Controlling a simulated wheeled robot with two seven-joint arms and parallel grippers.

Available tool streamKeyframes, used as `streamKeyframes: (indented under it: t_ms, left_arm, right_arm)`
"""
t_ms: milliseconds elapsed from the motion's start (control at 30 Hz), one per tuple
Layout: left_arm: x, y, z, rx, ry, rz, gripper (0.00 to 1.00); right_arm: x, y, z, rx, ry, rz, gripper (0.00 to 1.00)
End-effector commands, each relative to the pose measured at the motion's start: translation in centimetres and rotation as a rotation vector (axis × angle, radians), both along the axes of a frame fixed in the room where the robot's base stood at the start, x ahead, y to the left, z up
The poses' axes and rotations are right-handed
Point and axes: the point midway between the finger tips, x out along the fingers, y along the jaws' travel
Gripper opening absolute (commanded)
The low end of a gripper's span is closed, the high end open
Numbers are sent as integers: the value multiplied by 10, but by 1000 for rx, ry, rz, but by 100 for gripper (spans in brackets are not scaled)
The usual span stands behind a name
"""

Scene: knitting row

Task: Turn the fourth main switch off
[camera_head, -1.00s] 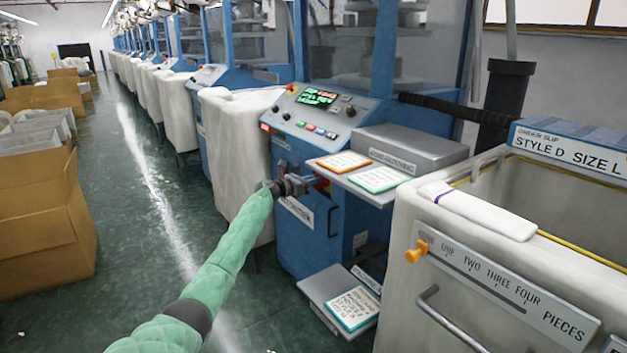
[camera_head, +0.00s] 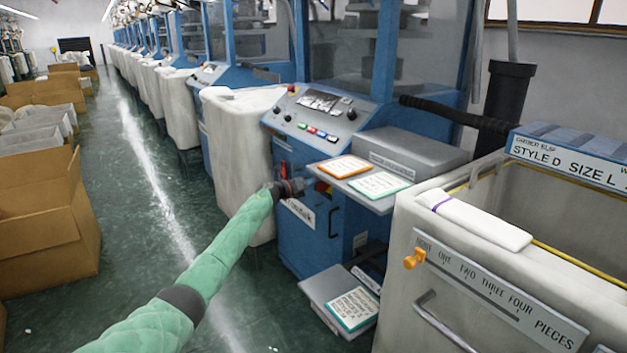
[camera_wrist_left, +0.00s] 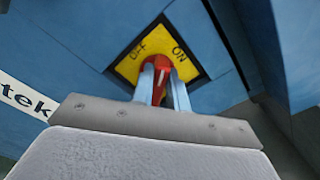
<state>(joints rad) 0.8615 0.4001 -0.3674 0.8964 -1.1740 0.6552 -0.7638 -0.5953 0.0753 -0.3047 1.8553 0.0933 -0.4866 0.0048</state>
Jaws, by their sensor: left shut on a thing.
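The main switch is a red rotary handle (camera_wrist_left: 161,72) on a yellow plate (camera_wrist_left: 185,52) marked OFF and ON, set in the blue front of the nearest knitting machine (camera_head: 300,240). In the left wrist view my left gripper (camera_wrist_left: 163,80) is shut on the red handle, one finger on each side. The handle points up between the two words, and I cannot tell exactly which it meets. In the head view my left gripper (camera_head: 303,187) is against the machine front, below the control panel (camera_head: 318,118).
A grey shelf with two cards (camera_head: 345,166) juts out just right of my gripper. A white bin (camera_head: 242,160) stands close on its left. A large white cart (camera_head: 450,250) with an orange slider (camera_head: 415,258) is at right. The green aisle floor (camera_head: 150,230) is clear.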

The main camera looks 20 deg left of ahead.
Motion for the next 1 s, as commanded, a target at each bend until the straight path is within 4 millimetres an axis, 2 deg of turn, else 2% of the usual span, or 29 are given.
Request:
streamKeyframes:
  t_ms: [67, 333, 1000]
  left_arm:
    - [0, 2, 1, -27, 22, 2, 0]
    - [2, 4, 1, -145, 115, 3, 0]
    - [4, 8, -8, -609, 476, 4, 0]
  right_arm:
    - [-23, -3, -19, -15, 84, 7, 36]
    - [-21, -3, -5, -14, 81, 9, 36]
    - [-20, 0, 37, -12, 83, 14, 36]
